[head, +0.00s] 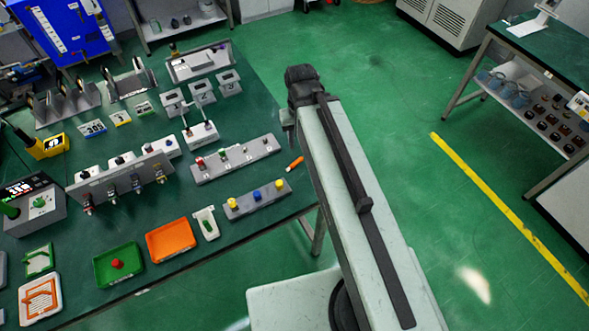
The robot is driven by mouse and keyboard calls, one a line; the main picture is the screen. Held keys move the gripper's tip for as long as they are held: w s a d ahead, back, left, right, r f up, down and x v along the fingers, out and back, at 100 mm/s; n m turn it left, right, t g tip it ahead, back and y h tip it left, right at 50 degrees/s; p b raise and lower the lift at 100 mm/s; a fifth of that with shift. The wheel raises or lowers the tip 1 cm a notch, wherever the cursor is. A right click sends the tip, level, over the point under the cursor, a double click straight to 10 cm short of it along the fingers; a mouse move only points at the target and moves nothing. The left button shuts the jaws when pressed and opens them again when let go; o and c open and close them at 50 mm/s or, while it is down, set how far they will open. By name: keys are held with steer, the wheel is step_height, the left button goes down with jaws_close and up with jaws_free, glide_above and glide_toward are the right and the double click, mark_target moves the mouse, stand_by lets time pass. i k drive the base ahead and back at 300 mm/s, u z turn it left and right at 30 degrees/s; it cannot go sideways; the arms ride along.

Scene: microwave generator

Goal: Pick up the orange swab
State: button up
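The orange swab (295,163) is a small, thin orange stick lying on the green table (262,222) near its right edge. It lies just right of a grey block with colored pegs and a second grey block with small fittings. My gripper (288,117) is at the far end of the arm, a small dark shape partly hidden by the arm. Its fingers are too small to make out. I see nothing held in it.
An orange tray (171,241), a green tray (118,265) with a red knob and a white holder (206,223) stand at the table's front. The grey peg block (257,199) is close to the swab. Open green floor lies right of the table.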

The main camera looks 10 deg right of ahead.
mark_target(301, 160)
steer(key=u, duration=3.6)
steer(key=k, duration=2.05)
steer(key=z, duration=0.55)
